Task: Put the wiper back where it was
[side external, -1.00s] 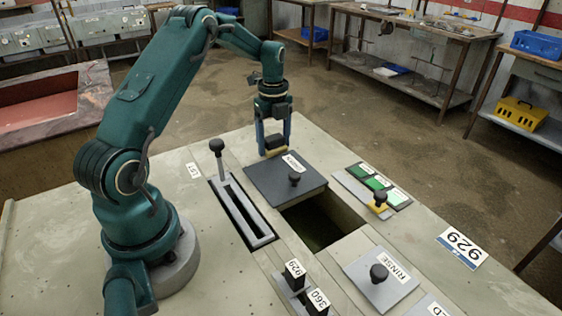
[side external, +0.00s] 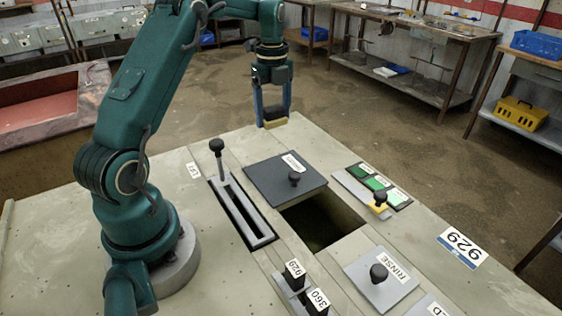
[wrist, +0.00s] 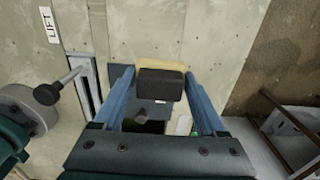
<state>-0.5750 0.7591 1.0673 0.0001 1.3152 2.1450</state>
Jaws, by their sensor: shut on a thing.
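The wiper, a dark block with a tan pad along its underside (side external: 275,124), hangs between the two blue fingers of my gripper (side external: 273,113). My gripper is shut on it and holds it above the far end of the bench top, beyond the dark lid (side external: 262,181). In the wrist view the wiper (wrist: 160,84) spans between the fingers, with the tan strip along its far edge. The wiper looks clear of the bench surface in the side view.
The dark lid has a black knob and lies beside an open square hole (side external: 322,226). A lever in a slotted frame (side external: 216,148) stands left of the lid.

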